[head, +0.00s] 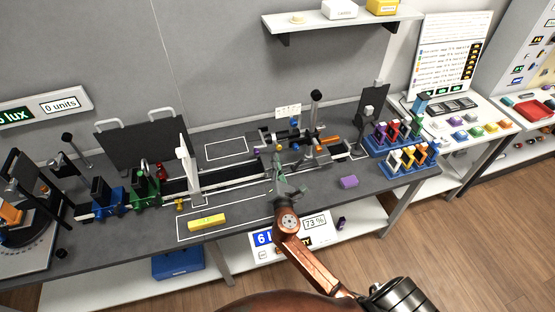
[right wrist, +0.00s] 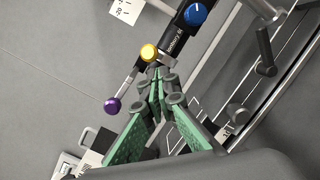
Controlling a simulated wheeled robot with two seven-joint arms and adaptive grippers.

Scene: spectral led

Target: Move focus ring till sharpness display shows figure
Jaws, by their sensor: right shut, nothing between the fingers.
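My right gripper (head: 277,164) reaches over the bench to the small optical assembly right of centre. In the right wrist view its green fingers (right wrist: 158,76) are shut and empty, with the tips just below a yellow ball knob (right wrist: 148,52); whether they touch it is unclear. A purple ball knob (right wrist: 112,105) and a blue knob (right wrist: 195,14) sit on the same black-bodied assembly (right wrist: 176,42). I cannot tell which part is the focus ring. A display panel on the bench front reads 73 % (head: 314,222); the arm hides part of it. My left gripper is not in view.
A rail runs along the bench, with blue (head: 109,202) and green (head: 143,193) mounts and a white upright plate (head: 188,170). Blue racks (head: 412,165) stand right.

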